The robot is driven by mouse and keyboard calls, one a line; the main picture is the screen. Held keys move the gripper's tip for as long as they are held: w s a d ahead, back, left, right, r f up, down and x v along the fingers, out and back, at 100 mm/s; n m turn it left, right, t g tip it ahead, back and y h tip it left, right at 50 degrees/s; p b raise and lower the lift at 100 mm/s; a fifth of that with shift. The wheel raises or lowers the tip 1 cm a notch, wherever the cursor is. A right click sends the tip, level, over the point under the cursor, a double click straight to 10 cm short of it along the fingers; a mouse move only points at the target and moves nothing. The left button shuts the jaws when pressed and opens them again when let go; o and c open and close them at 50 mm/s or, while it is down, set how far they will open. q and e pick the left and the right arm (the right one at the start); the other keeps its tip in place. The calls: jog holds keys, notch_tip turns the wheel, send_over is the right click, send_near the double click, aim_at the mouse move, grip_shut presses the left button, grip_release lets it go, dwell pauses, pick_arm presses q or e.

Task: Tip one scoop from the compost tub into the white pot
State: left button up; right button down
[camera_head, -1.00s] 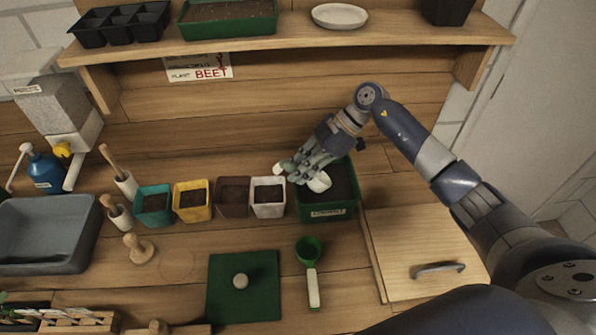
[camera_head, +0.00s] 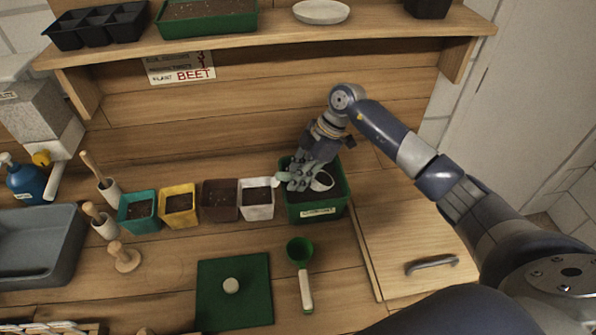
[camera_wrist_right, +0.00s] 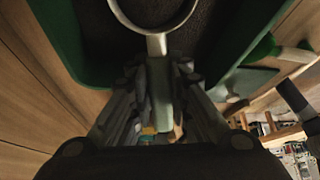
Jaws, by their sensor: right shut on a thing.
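The green compost tub (camera_head: 318,212) stands right of the white pot (camera_head: 257,211), which has dark soil in it. My right gripper (camera_head: 300,183) is over the tub, shut on the handle of a white scoop (camera_head: 323,181). In the right wrist view, the scoop's handle (camera_wrist_right: 160,95) runs between the fingers of the gripper (camera_wrist_right: 160,120), and its pale rim (camera_wrist_right: 157,38) is over or in the dark compost. Inside the rim it is dark; I cannot tell whether the scoop is filled. My left gripper is not in view.
Brown (camera_head: 220,214), yellow (camera_head: 179,219) and teal (camera_head: 139,226) pots line up left of the white pot. A green scoop (camera_head: 300,252) and a green mat (camera_head: 215,300) with a pale knob lie in front. A wooden board (camera_head: 410,235) is at right; a shelf (camera_head: 280,48) hangs above.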

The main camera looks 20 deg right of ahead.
aim_at(287, 175)
jog(key=shift+s+a+f+h+p, duration=0.25)
jog(key=shift+s+a+h+p, duration=0.15)
jog(key=shift+h+p, duration=0.65)
jog(key=shift+a+r+p, duration=0.2)
jog(key=shift+r+p, duration=0.05)
jog(key=shift+p, duration=0.15)
jog(key=shift+w+a+r+h+p, duration=0.15)
jog(key=shift+r+h+p, duration=0.15)
jog(key=shift+p, duration=0.3)
jog(key=shift+w+d+r+h+p, duration=0.1)
jog(key=shift+w+r+h+p, duration=0.05)
jog(key=shift+r+p, duration=0.35)
jog(key=r+p, duration=0.1)
jog(key=a+r+h+p, duration=0.1)
jog(key=r+p, duration=0.1)
jog(key=shift+a, duration=0.15)
jog(key=shift+w+a+r+h+p, duration=0.1)
jog(key=shift+r+h+p, duration=0.15)
jog(key=shift+r+p, duration=0.3)
jog(key=shift+w+a+r+h+p, duration=0.1)
jog(key=shift+r+h+p, duration=0.15)
jog(key=shift+r+p, duration=0.25)
jog(key=shift+a+r+h+p, duration=0.2)
jog(key=shift+r+p, duration=0.15)
jog(key=shift+r, duration=0.15)
jog(key=shift+a+r+h+p, duration=0.1)
jog(key=shift+r+h+p, duration=0.1)
jog(key=shift+r+p, duration=0.2)
